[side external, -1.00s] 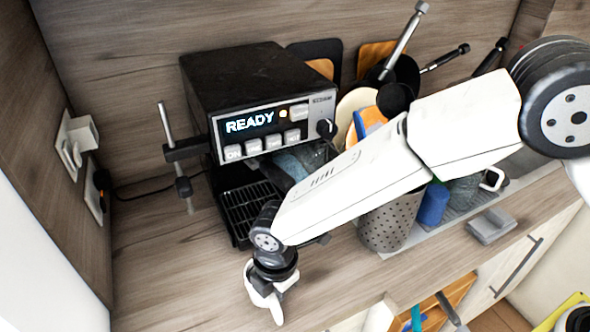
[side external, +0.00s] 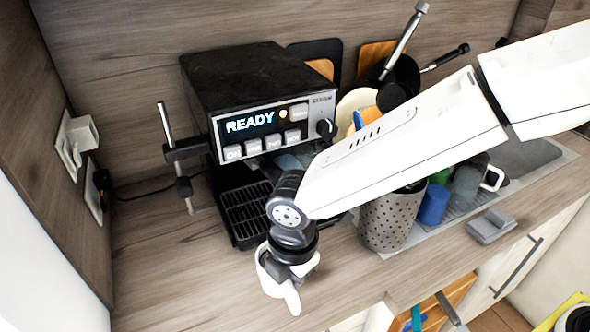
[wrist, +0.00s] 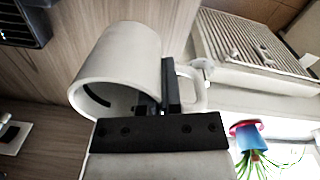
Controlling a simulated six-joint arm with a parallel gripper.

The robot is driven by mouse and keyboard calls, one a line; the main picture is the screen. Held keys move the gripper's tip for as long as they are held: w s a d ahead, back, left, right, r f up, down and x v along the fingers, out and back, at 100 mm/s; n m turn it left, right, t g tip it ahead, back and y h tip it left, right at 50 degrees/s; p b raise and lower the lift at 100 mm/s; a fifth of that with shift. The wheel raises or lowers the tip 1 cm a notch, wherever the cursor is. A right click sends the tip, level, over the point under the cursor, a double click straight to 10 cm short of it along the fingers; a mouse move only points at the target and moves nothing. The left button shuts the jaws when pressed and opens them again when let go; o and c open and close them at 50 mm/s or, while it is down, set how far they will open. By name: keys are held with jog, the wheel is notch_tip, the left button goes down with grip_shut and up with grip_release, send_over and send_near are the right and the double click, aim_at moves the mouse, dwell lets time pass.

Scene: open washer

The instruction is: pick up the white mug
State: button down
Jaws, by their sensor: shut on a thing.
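The white mug (wrist: 122,62) fills the middle of the wrist view, tilted, with its open mouth toward the lower left and its handle (wrist: 190,88) on the right. My gripper (wrist: 158,98) is shut on the mug's wall beside the handle. One dark finger lies between wall and handle; the other is partly hidden at the mouth. In the side view my gripper (side external: 290,262) hangs in front of the coffee machine with the white mug (side external: 268,281) at its tip, partly covered by the gripper. I cannot tell the mug's height above the counter.
The black coffee machine (side external: 245,85) stands behind, its drip tray (side external: 245,210) close to my gripper. A perforated metal holder (side external: 388,222), a blue cup (side external: 433,204) and a grey block (side external: 491,225) are to the right. The counter (side external: 170,285) at the left front is clear.

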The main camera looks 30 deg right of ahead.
jog(key=s+d+r, duration=0.6)
jog(key=s, duration=0.2)
jog(key=shift+s+d, duration=0.3)
jog(key=shift+s, duration=0.05)
jog(key=shift+r, duration=0.1)
jog(key=shift+w+r, duration=0.1)
dwell(0.6)
jog(key=w+d+r+m, duration=0.5)
jog(key=w+d+r, duration=0.15)
jog(key=r, duration=0.35)
jog(key=w+d+r+m, duration=0.6)
jog(key=w+r, duration=0.1)
jog(key=r, duration=0.2)
jog(key=w+d+m, duration=0.3)
jog(key=d+m, duration=0.2)
jog(key=d, duration=0.2)
jog(key=w+d+m, duration=0.2)
jog(key=d+m, duration=0.3)
jog(key=d, duration=0.1)
jog(key=shift+w+d+f+m, duration=0.3)
jog(key=shift+w+d+m, duration=0.1)
